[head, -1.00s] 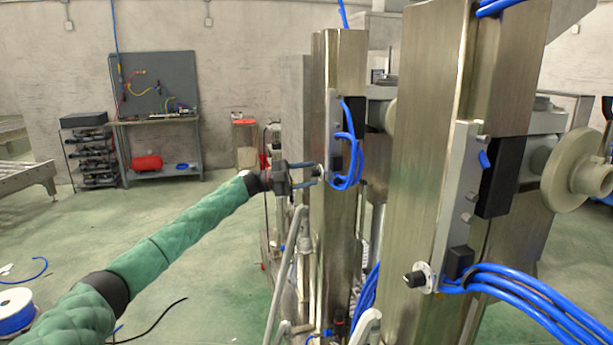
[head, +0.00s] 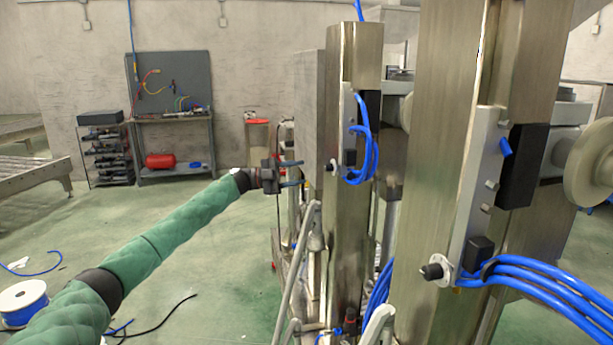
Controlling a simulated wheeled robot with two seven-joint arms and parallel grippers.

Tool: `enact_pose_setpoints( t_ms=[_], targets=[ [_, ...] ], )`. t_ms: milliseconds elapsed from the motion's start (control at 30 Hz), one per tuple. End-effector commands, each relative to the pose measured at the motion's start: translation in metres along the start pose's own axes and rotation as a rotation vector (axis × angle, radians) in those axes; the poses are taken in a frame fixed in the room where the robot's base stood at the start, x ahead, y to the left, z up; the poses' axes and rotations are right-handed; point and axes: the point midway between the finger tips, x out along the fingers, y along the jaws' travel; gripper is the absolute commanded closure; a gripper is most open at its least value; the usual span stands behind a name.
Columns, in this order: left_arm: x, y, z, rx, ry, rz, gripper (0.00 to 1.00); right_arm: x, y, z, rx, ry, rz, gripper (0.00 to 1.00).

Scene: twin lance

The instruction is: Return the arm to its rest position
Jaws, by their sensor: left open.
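My left arm (head: 160,243), in a green padded sleeve, reaches in from the lower left toward the machine. My left gripper (head: 296,174) is open and empty at its end. Its two dark fingers point right, toward the left metal column (head: 347,230). A small black knob on a round light plate (head: 331,166) sits on that column, just right of the fingertips and apart from them. A second such knob (head: 433,271) is on the nearer right column (head: 440,150). My right gripper is not in view.
Blue hoses (head: 545,300) loop out from both columns. A slanted grey metal bar (head: 298,265) stands below my left gripper. A blue cable reel (head: 22,303) and loose cables lie on the floor at left. A workbench (head: 172,122) stands at the back. The floor between is clear.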

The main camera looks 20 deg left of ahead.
Motion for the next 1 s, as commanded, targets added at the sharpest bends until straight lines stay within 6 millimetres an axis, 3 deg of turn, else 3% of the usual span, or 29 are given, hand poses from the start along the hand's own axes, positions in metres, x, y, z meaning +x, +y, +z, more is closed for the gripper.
enact_pose_setpoints(
  t_ms=[567, 767, 1000],
  targets=[
    [-0.002, -0.001, 0.0, 0.025, 0.0, -0.001, 0.56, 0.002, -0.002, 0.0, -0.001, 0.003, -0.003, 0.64],
    [-0.004, -0.018, 0.022, 0.097, -0.122, -0.088, 0.56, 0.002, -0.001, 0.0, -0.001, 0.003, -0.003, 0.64],
    [-0.015, -0.06, 0.061, 0.187, -0.394, -0.284, 0.56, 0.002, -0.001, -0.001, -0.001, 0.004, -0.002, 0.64]
  ],
)
